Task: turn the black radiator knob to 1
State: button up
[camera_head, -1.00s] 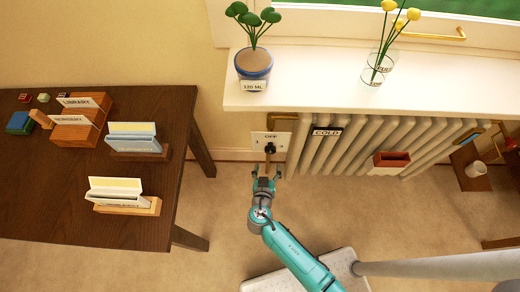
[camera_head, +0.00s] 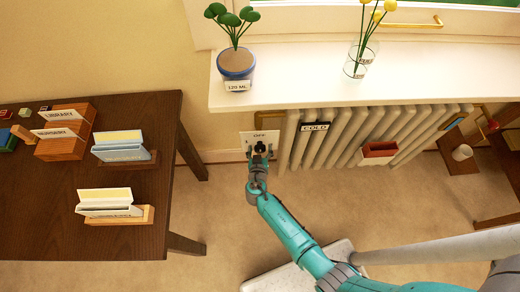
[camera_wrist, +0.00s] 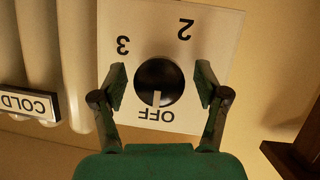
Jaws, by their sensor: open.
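The black radiator knob (camera_wrist: 160,83) sits on a white dial plate (camera_wrist: 217,45) in the wrist view, which looks upside down. Its pale pointer mark lies at OFF. The numbers 2 and 3 show on the plate; no 1 is visible. My gripper (camera_wrist: 161,85) is open, with one finger on each side of the knob and visible gaps between. In the head view my gripper (camera_head: 260,156) is in front of the dial plate (camera_head: 268,136) and partly hides the knob.
The white radiator (camera_head: 350,135) with a COLD sign (camera_head: 314,127) stands just right of the plate. A windowsill (camera_head: 300,85) with a potted plant (camera_head: 236,65) overhangs above. A dark desk (camera_head: 40,225) with card holders stands left. Bare carpet lies between.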

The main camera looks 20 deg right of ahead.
jog(key=c, duration=1.2)
jog(key=shift+o, duration=0.2)
jog(key=n+h, duration=0.2)
jog(key=shift+n, duration=0.4)
jog(key=n+h, duration=0.1)
jog(key=n, duration=0.1)
jog(key=shift+n+h, duration=0.3)
jog(key=n+h, duration=0.1)
jog(key=n, duration=0.2)
jog(key=shift+n+h, duration=0.3)
jog(key=shift+h, duration=0.1)
jog(key=shift+n+t+h, duration=0.4)
jog(key=shift+n+t, duration=0.3)
jog(key=shift+n, duration=1)
